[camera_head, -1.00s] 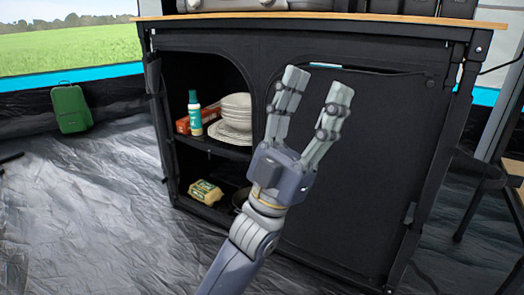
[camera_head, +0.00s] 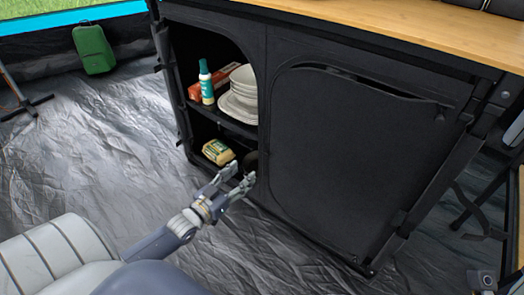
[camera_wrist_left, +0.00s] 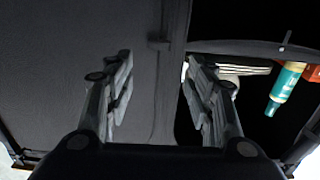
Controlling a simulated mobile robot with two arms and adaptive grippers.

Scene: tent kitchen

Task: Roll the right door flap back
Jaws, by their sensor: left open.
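The right door flap (camera_head: 345,150) is a black fabric panel hanging over the right half of the black cabinet (camera_head: 268,38). It covers that compartment, and a narrow gap shows along its top edge. My left gripper (camera_head: 241,175) is open and empty, low by the flap's lower left edge. I cannot tell if it touches the cloth. In the left wrist view, the fingers (camera_wrist_left: 163,90) are spread in front of the dark flap (camera_wrist_left: 75,35), with a small tab (camera_wrist_left: 159,44) on a seam between them. A grey part at the lower right of the head view may be my right gripper.
The cabinet's left compartment is open, with stacked plates (camera_head: 238,98), a teal-and-white bottle (camera_head: 206,84), a red box (camera_head: 195,78) and a yellow package (camera_head: 218,152). A wooden top (camera_head: 420,28) covers the cabinet. A green case (camera_head: 93,48) stands far left. The grey floor (camera_head: 90,150) at left is clear.

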